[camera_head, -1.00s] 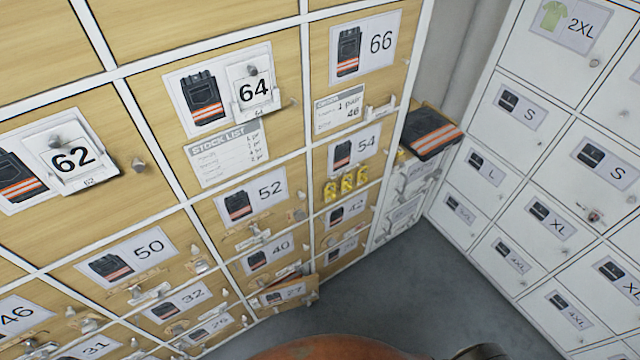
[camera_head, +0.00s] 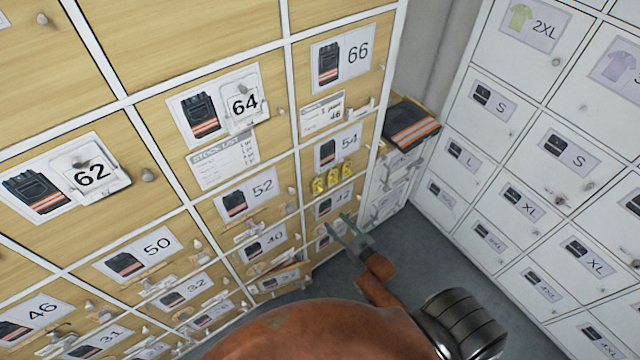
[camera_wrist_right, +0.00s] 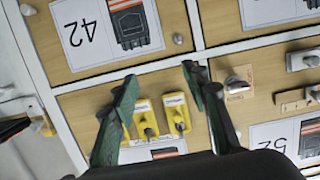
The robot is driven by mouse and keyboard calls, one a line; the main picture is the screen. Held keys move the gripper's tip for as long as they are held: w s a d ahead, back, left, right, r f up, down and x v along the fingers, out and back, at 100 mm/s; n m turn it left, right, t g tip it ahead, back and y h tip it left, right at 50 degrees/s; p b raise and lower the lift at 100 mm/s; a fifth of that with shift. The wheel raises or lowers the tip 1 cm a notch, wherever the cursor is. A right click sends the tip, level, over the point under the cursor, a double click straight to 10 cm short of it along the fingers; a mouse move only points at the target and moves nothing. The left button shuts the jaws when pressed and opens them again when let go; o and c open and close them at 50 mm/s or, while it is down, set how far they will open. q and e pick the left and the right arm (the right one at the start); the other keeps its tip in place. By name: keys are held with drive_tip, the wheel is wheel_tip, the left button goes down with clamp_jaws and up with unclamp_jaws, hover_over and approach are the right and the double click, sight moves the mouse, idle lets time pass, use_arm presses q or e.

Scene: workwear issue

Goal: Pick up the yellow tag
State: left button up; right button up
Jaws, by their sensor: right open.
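Three yellow tags hang in a row under the 54 label in the head view: a left one (camera_head: 319,186), a middle one (camera_head: 333,178) and a right one (camera_head: 346,169). In the right wrist view two yellow tags (camera_wrist_right: 146,118) (camera_wrist_right: 177,112) show clearly between and beyond the fingers; a bit of yellow shows beside the left-hand finger, mostly hidden. My right gripper (camera_head: 341,221) is open and empty, below the tags in the head view. Its green fingers (camera_wrist_right: 162,82) spread in front of the tags in the wrist view. My left gripper is out of view.
Wooden locker doors with number labels and small knobs fill the left, including 64 (camera_head: 243,103) and 52 (camera_head: 250,193). Dark folded trousers (camera_head: 411,125) with an orange stripe lie on a white unit. White lockers (camera_head: 520,200) stand at right. Grey floor (camera_head: 410,240) lies between.

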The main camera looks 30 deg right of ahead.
sight(320, 189)
drive_tip(key=w+r+t+p, duration=0.15)
drive_tip(key=w+r, duration=0.25)
drive_tip(key=r, duration=0.8)
drive_tip(key=shift+t+y, duration=0.4)
drive_tip(key=shift+t, duration=0.05)
drive_tip(key=w, duration=0.4)
drive_tip(key=w+a, duration=0.1)
drive_tip(key=w, duration=0.1)
drive_tip(key=shift+w+r, duration=0.15)
drive_tip(key=shift+w, duration=0.25)
drive_tip(key=c, duration=0.3)
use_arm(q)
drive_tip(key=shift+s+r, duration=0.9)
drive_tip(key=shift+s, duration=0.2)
use_arm(e)
drive_tip(key=c, duration=0.3)
